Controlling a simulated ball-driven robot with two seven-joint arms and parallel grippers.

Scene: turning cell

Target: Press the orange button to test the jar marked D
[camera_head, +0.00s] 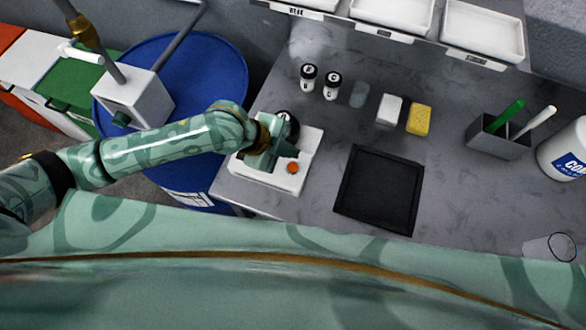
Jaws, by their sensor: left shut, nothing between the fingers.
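The orange button (292,168) sits on top of a white tester box (262,172) near the left edge of the grey bench. My left gripper (290,151) is shut and empty, just above the box and close behind the button. I cannot tell whether it touches the box. A dark-lidded jar (287,120) stands at the back of the box, partly hidden by my gripper; its mark cannot be read. Two white jars with black lids, a left one (308,77) and a right one (332,86), stand farther back. My right gripper is not in view.
A black tray (378,190) lies right of the box. A grey-green lump (359,94), a white block (389,111) and a yellow sponge (419,119) stand behind it. A grey holder (497,139) and a white tub (565,150) are at the right. A blue drum (205,75) is left.

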